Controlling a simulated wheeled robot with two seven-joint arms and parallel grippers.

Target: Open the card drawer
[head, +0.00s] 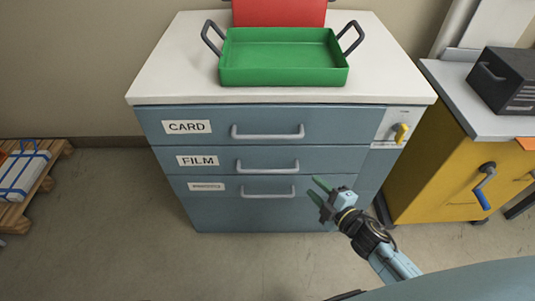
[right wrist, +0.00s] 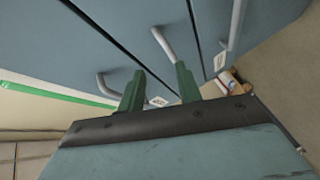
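The card drawer (head: 350,124) is the top drawer of a blue-grey cabinet and sits shut, flush with its front. It has a white CARD label (head: 187,127) and a grey bar handle (head: 268,132). My right gripper (head: 318,190) is in front of the lower drawers, below and right of the card handle and apart from it. In the right wrist view my right gripper (right wrist: 159,88) has its two green fingers spread with nothing between them. The cabinet's handles show beyond the fingers there. My left gripper is not in view.
A FILM drawer (head: 330,160) and a deeper bottom drawer (head: 300,215) are below, both shut. A green tray (head: 284,75) stands on top. A yellow cabinet (head: 435,175) stands at the right. Floor in front is clear.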

